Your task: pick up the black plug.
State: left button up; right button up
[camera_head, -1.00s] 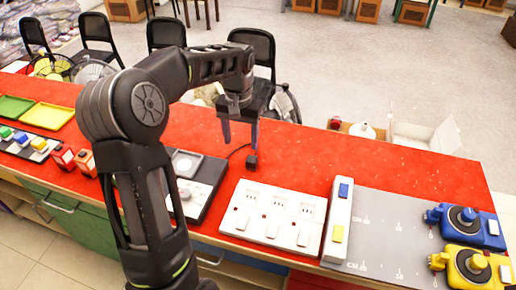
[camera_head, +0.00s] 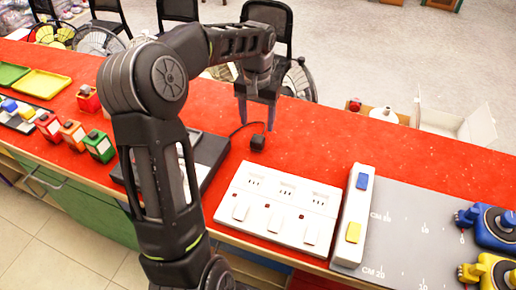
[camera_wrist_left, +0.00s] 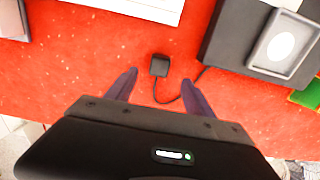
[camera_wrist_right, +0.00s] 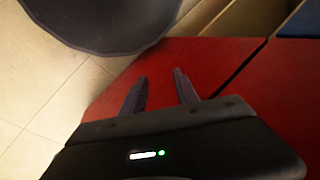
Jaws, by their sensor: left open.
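The black plug (camera_head: 258,142) lies on the red tabletop (camera_head: 390,150), just behind the white socket strip, with a thin black cord curling from it. My left gripper (camera_head: 257,126) is open and empty, pointing down over the table just behind the plug in the head view. In the left wrist view the plug (camera_wrist_left: 159,66) lies centred between the lines of the two fingers, slightly beyond the fingertips (camera_wrist_left: 159,78). The cord runs between the fingers there, toward a dark device. My right gripper (camera_wrist_right: 160,76) is open and empty, with red panels in front of it.
The white socket strip (camera_head: 277,205) stands in front of the plug. A white block with blue and yellow buttons (camera_head: 350,215) and a grey measuring board (camera_head: 410,240) are to its right. A dark device (camera_head: 205,150) is to its left. The tabletop right of the plug is clear.

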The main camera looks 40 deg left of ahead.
aim_at(258, 138)
dwell(0.3)
pick_arm(q)
jog(key=shift+f, duration=1.35)
jog(key=shift+f+p, duration=0.8)
jog(key=shift+f, duration=1.8)
jog(key=shift+c, duration=0.2)
grip_shut()
